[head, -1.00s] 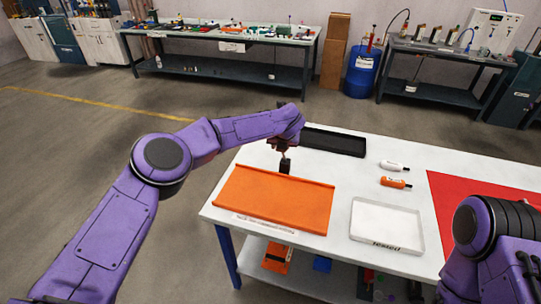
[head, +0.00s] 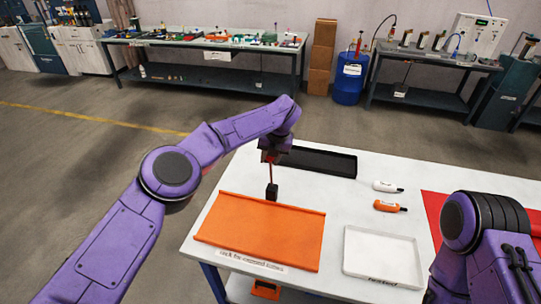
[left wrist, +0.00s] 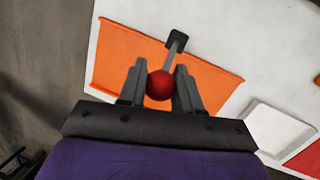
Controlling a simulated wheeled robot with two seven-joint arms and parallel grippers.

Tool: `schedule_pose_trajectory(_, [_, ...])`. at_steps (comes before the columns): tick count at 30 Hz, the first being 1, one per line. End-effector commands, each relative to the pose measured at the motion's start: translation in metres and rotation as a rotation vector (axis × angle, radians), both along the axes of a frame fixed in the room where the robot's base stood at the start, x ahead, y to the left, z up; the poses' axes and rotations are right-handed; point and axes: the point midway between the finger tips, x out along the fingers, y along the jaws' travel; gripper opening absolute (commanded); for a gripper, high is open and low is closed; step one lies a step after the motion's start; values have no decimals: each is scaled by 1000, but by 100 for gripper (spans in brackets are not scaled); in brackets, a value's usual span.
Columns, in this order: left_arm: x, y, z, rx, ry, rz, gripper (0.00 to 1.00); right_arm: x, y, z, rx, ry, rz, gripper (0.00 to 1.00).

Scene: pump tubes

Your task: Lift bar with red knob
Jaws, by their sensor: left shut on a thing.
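The red knob (left wrist: 160,85) sits between the fingers of my left gripper (left wrist: 160,88) in the left wrist view. The fingers are shut on it. A thin bar (left wrist: 170,52) runs from the knob to a dark block (left wrist: 177,40) at its far end. In the head view my left gripper (head: 270,157) is over the table's left side, with the bar (head: 271,175) hanging below it and the dark block (head: 272,191) at the back edge of the orange tray (head: 262,232). I cannot tell whether the block touches the table. My right gripper is out of view.
On the white table (head: 340,205) are a black tray (head: 318,161), a white bottle (head: 387,187), an orange bottle (head: 389,206), a white tray (head: 383,256) and a red mat (head: 434,209). My right arm covers the near right. Clear surface lies between the trays and bottles.

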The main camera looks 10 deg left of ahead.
Motion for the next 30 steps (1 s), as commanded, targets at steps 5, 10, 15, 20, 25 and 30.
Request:
schedule_pose_trajectory(5, [2,1,4,-1,-11,2,0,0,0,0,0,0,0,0])
schedule_pose_trajectory(10, [2,2,3,0,-9,2,58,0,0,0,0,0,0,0])
schedule_pose_trajectory(15, [1,2,2,0,-7,3,58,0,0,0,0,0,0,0])
schedule_pose_trajectory(20, [0,-1,13,-1,-9,1,58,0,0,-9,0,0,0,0])
schedule_pose_trajectory(25, [-7,-11,51,1,-11,1,58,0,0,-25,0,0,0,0])
schedule_pose_trajectory(30, [-13,-20,87,2,-9,0,58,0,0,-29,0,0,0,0])
